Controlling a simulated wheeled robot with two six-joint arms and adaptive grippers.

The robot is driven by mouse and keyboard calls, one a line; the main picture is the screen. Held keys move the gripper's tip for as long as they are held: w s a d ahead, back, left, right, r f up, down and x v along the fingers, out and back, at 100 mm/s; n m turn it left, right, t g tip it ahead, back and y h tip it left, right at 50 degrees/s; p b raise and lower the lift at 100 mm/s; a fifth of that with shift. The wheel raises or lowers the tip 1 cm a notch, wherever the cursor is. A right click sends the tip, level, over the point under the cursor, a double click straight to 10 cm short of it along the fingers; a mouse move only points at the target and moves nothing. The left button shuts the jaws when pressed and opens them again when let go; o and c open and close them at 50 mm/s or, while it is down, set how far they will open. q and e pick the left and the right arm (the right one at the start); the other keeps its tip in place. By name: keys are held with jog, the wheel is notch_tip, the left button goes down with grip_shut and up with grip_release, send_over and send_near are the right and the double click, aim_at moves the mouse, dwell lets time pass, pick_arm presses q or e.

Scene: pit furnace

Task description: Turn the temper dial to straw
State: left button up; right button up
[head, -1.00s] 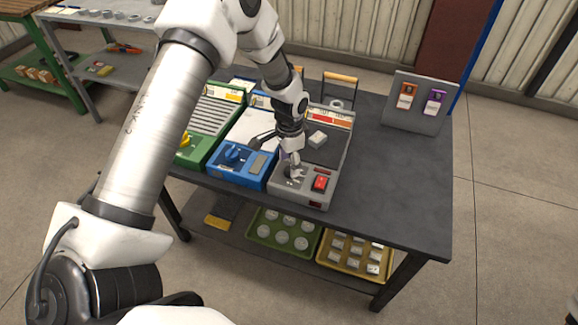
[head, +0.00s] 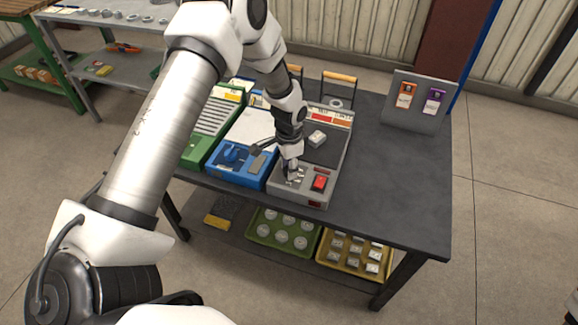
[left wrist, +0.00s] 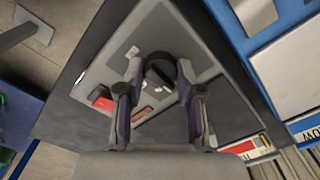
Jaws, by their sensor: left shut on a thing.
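The temper dial (left wrist: 159,66) is a dark round knob on the front panel of a grey unit (head: 284,191), seen between my fingertips in the left wrist view. My left gripper (head: 292,173) comes down on it from above, and its fingers (left wrist: 158,74) are shut on the knob from both sides. Small pale labels (left wrist: 132,52) sit on the panel around the dial; I cannot read them or tell where the dial points. A red rocker switch (head: 319,183) is right of the dial. In the head view my gripper hides most of the dial.
A grey block (head: 317,138) lies on the unit's dark plate. Blue (head: 228,176) and green (head: 193,152) units stand to the left. A stand with orange and purple cards (head: 418,117) is at the back right. The bench's right side (head: 396,190) is clear.

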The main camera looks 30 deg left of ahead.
pick_arm(q)
jog(key=m, duration=0.3)
jog(key=shift+m, duration=2.2)
jog(key=o, duration=1.2)
jog(key=shift+c, duration=0.2)
